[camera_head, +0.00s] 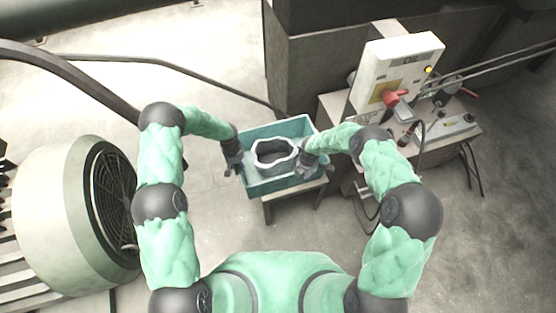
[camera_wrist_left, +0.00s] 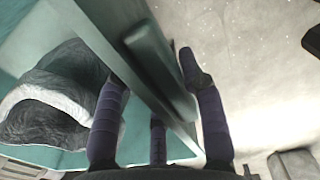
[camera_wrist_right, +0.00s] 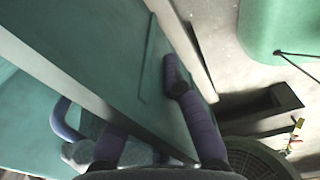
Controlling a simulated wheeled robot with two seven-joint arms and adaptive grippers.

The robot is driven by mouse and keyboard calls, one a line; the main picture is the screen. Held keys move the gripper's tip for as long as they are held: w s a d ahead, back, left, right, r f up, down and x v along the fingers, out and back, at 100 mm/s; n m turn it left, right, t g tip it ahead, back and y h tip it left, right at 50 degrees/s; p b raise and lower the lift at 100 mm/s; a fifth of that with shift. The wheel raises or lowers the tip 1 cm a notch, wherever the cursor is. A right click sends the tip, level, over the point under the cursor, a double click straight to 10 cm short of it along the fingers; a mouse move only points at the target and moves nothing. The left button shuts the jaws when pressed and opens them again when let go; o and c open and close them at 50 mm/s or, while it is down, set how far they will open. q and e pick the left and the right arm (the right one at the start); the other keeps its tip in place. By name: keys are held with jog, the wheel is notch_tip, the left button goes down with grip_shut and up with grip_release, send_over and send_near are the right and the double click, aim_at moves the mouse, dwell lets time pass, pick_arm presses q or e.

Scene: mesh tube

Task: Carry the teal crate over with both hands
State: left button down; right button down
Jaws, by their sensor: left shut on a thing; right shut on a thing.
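The teal crate (camera_head: 262,132) is an open box in front of me in the head view, with a grey and white ring-shaped object (camera_head: 274,154) inside it. My left gripper (camera_head: 233,163) is shut on the crate's left wall; in the left wrist view its fingers straddle the teal wall (camera_wrist_left: 130,60) beside a raised handle bar. My right gripper (camera_head: 306,164) is shut on the right wall; in the right wrist view its fingers lie on both sides of the wall (camera_wrist_right: 130,75). The crate looks about level; whether it touches the small stand below cannot be told.
A small stand (camera_head: 292,200) shows under the crate. A control panel with a red handle (camera_head: 397,97) stands on a bench at the right. A large round fan-like machine (camera_head: 75,215) is at the left. A dark block stands behind the crate. Floor shows between them.

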pick_arm(q)
jog(key=shift+r, duration=0.2)
pick_arm(e)
jog(key=shift+w+r, duration=0.1)
jog(key=shift+r, duration=0.15)
